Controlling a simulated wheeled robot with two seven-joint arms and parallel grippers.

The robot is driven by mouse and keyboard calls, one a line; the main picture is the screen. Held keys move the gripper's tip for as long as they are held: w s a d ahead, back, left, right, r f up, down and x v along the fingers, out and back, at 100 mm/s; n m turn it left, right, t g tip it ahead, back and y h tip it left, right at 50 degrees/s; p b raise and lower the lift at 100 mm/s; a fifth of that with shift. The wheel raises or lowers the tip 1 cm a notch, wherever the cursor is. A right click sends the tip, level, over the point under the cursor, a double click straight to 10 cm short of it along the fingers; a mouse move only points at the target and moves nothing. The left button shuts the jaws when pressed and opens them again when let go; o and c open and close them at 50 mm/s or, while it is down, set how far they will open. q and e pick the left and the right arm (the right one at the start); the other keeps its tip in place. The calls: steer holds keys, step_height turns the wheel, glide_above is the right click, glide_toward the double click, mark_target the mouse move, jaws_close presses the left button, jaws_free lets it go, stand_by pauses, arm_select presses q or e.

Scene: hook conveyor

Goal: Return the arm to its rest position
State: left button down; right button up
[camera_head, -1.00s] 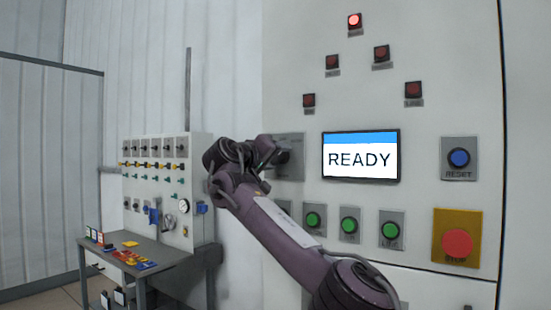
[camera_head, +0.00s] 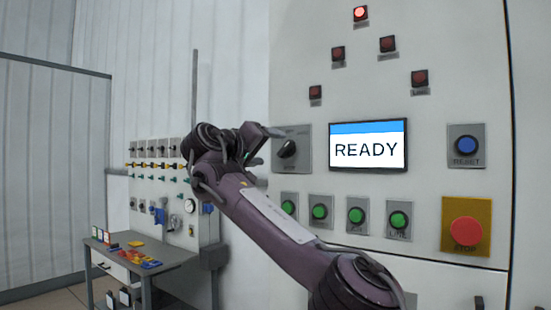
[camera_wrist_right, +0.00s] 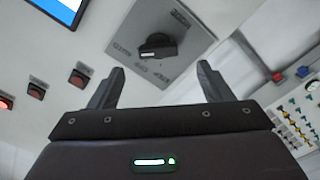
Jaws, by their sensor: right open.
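My right arm rises from the bottom right in the head view, and its gripper (camera_head: 268,140) is beside the rotary selector switch (camera_head: 287,149) on the control panel. In the right wrist view the two fingers of my right gripper (camera_wrist_right: 160,77) are apart with nothing between them. The black switch knob (camera_wrist_right: 157,46) shows beyond the fingertips on its grey plate, with a gap between knob and fingers. My left gripper is not in view.
The white control panel (camera_head: 440,60) carries a screen (camera_head: 368,146) reading READY, green buttons, a blue RESET button (camera_head: 466,145) and a red STOP button (camera_head: 466,231). One top lamp (camera_head: 360,13) is lit red. A workbench (camera_head: 165,262) stands at left.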

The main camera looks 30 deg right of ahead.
steer(key=shift+s+a, duration=0.25)
steer(key=shift+a, duration=0.2)
steer(key=shift+w+f, duration=0.1)
